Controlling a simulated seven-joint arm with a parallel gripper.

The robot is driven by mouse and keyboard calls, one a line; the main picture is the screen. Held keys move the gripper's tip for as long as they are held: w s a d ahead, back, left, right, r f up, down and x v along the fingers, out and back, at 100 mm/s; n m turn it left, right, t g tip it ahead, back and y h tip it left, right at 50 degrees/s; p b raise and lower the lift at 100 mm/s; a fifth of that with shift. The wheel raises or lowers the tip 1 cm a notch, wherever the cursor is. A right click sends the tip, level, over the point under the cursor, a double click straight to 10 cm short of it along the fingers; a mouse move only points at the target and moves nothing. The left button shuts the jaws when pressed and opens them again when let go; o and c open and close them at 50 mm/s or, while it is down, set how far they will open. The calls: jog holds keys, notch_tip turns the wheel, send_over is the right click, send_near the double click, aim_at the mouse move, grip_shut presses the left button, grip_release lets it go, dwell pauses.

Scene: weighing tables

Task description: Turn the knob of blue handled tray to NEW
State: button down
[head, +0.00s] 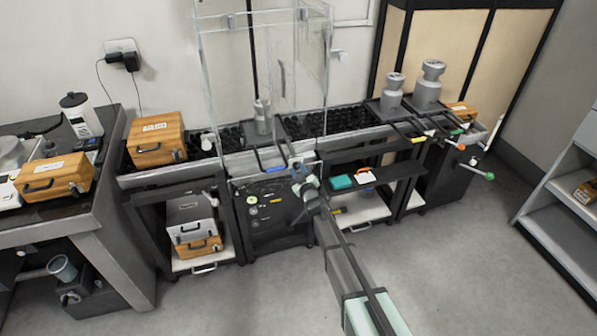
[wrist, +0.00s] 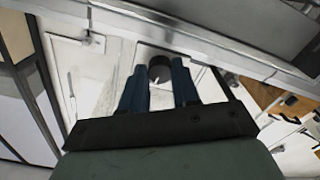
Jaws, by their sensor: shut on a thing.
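The blue handled tray's blue handle (head: 272,168) sticks out at the front of the middle weighing table. A grey weight (head: 262,116) stands behind it. My gripper (head: 298,172) is at the table's front edge, just right of the blue handle. In the wrist view its two blue fingers (wrist: 160,80) reach to a round dark knob (wrist: 160,66) on a white front panel. The fingers are on both sides of the knob and shut on it. A small white mark shows on the knob. No NEW label can be read, and the knob is hidden in the head view.
Trays with yellow (head: 418,140), orange (head: 456,130) and green (head: 467,149) handles lie to the right. Glass panels (head: 215,70) rise above the table. A wooden case (head: 157,140) stands left. A black cabinet (head: 272,215) is below. The floor in front is clear.

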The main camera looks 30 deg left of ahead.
jog(key=shift+n, duration=0.9)
jog(key=c, duration=0.8)
grip_release()
jog(key=v, duration=1.4)
jog(key=shift+w, duration=0.1)
